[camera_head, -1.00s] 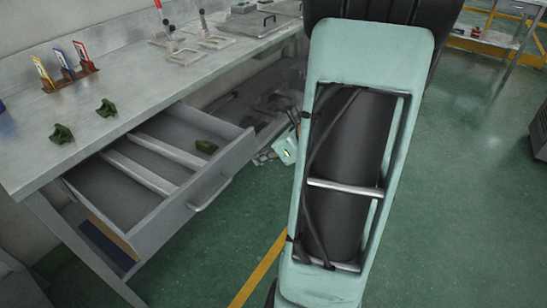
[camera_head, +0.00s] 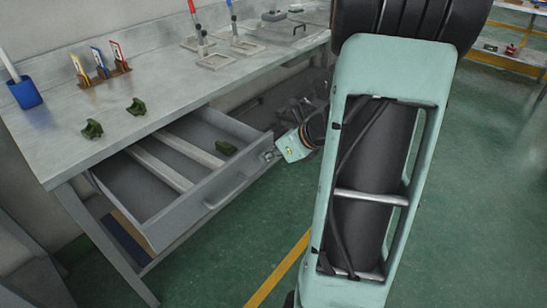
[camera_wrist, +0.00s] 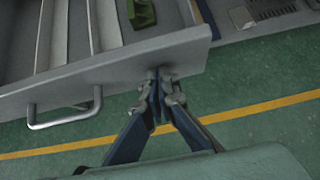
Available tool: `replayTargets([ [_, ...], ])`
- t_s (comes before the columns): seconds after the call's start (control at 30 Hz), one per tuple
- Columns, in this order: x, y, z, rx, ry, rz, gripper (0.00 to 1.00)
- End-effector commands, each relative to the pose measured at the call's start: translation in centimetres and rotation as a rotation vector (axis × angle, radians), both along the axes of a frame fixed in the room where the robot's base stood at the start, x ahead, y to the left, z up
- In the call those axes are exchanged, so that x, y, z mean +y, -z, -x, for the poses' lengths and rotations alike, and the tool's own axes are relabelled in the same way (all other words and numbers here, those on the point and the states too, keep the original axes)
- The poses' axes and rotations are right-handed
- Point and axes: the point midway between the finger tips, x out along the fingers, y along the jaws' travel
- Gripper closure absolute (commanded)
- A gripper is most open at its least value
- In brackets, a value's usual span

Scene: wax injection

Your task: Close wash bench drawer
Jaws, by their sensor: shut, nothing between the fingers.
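The wash bench drawer (camera_head: 178,226) is pulled out from under the grey bench top. Its front panel has a bar handle (camera_head: 232,193), which also shows at the left in the wrist view (camera_wrist: 66,119). Two light dividers run inside it, and a green piece (camera_head: 226,148) lies in its right part. My gripper (camera_head: 271,154) is at the right end of the drawer front, right of the handle. In the wrist view, my gripper (camera_wrist: 160,78) is shut and empty, its fingertips at the front panel's outer face. I cannot tell whether they press on it.
On the bench top (camera_head: 150,120) stand two green pieces (camera_head: 92,129), a rack of colored cards (camera_head: 103,74), a blue cup (camera_head: 24,92) and metal plates with upright handles (camera_head: 238,46). Dark items sit on a shelf beneath the bench. The green floor (camera_head: 470,200) at right is clear.

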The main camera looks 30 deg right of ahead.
Motion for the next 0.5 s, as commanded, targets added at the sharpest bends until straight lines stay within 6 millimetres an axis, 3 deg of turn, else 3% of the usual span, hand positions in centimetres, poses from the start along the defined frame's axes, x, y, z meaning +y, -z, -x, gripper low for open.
replayTargets([
  [0.5, 4.9, -0.3, -12.8, 0.000, -0.006, -0.002, 1.00],
])
